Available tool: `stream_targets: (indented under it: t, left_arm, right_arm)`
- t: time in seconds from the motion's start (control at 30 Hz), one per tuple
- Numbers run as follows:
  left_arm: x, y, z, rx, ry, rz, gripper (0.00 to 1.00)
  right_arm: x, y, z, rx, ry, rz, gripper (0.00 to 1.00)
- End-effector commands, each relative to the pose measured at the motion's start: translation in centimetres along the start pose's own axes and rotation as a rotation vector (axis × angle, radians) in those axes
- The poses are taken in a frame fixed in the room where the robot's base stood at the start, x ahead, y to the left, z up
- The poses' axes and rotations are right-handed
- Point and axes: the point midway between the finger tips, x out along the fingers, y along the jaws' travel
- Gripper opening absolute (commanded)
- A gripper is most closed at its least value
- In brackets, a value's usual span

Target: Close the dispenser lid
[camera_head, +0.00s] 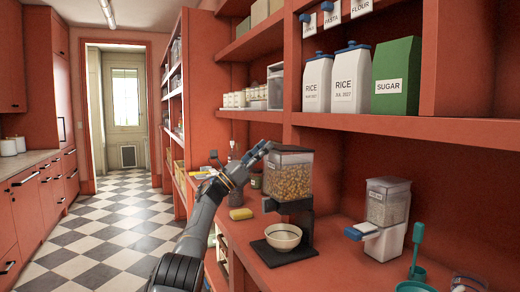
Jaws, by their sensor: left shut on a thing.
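The dispenser (290,181) stands on the red counter. It has a clear hopper filled with brown cereal and a black stand. Its dark lid (291,149) lies across the hopper top and looks flat, or nearly so. My left gripper (258,154) reaches up to the lid's left edge and is shut on the lid there. The exact contact at the fingertips is small and hard to make out. A white bowl (283,237) sits on the black base under the spout. My right gripper is not in view.
A second, smaller dispenser (387,208) with a blue lever stands to the right. A teal scoop (417,248) is at the front right. A yellow sponge (241,214) lies left of the bowl. The shelf (400,125) above holds rice and sugar canisters.

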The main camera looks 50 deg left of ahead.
Motion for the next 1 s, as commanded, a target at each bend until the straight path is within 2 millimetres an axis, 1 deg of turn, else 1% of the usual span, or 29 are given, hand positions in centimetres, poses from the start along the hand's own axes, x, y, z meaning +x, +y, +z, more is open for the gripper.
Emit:
stream_targets:
  t: [0.03, 0.13, 0.17, 0.2, 0.27, 0.77, 0.87, 1.0]
  left_arm:
    - [0.0, -0.2, -0.9, -0.003, 0.017, -0.003, 0.0]
    - [0.0, -0.2, -0.9, -0.004, 0.017, -0.003, 0.0]
    - [0.0, -0.2, -0.9, -0.004, 0.017, -0.003, 0.36]
    - [0.0, -0.2, -0.9, -0.004, 0.016, -0.003, 0.44]
    - [0.1, -0.2, -0.8, -0.004, 0.014, -0.003, 0.57]
    - [-0.1, 0.0, -0.3, -0.001, 0.006, 0.0, 0.57]
    - [-0.6, 0.0, -0.4, -0.001, 0.007, 0.001, 0.57]
    - [-1.9, 0.1, -0.5, -0.001, 0.009, 0.001, 0.57]
  right_arm:
    - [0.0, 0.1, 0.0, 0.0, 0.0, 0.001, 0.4]
    - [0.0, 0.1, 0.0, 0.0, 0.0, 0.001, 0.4]
    - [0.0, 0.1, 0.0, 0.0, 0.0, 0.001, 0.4]
    - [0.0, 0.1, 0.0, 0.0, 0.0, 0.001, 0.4]
    - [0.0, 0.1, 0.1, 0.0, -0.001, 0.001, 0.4]
    - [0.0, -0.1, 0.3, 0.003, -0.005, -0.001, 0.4]
    - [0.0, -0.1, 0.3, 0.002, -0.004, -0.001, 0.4]
    - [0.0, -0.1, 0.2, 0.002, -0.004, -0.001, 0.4]
